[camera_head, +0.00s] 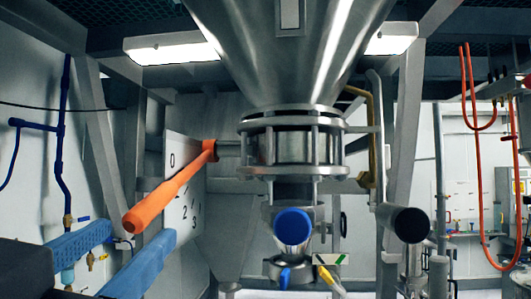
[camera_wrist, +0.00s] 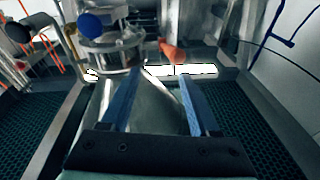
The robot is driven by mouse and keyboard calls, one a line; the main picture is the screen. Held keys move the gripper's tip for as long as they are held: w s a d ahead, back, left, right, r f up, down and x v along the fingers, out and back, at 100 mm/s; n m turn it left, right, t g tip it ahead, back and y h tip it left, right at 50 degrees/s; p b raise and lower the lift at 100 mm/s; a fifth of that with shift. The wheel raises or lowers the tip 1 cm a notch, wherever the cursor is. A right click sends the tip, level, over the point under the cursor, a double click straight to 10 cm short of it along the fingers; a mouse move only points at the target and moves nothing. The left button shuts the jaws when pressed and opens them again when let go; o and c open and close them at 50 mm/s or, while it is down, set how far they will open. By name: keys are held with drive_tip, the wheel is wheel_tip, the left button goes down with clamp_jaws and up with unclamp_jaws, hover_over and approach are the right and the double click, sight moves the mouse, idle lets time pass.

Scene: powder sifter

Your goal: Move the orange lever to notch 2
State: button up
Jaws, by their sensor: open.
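The orange lever (camera_head: 170,188) runs from its pivot by the steel column down and left to a thick round end. It also shows in the wrist view (camera_wrist: 172,52), beyond my fingertips. Behind it is a white notch plate (camera_head: 188,232) with 0, 2 and 3 readable; the lever crosses in front of the area between 0 and 2, and no 1 is visible. My gripper (camera_head: 140,232) has two blue fingers, open and empty, just below the lever's free end at the left. In the wrist view my gripper (camera_wrist: 159,75) shows a wide gap between its fingers.
A large steel hopper (camera_head: 290,50) hangs at the centre above a clamped ring. A blue-capped pipe (camera_head: 293,228) and a black-ended pipe (camera_head: 408,224) stick out right of the lever. Blue piping (camera_head: 62,150) runs along the left wall.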

sight(148, 208)
wheel_tip(148, 208, up, 2)
drive_tip(key=s+a+g+p, duration=0.2)
drive_tip(key=s, duration=0.1)
drive_tip(key=shift+m, duration=0.5)
drive_tip(key=w, duration=0.8)
drive_tip(key=w+a, duration=0.1)
drive_tip(key=w, duration=0.4)
drive_tip(key=shift+f, duration=0.2)
clamp_jaws()
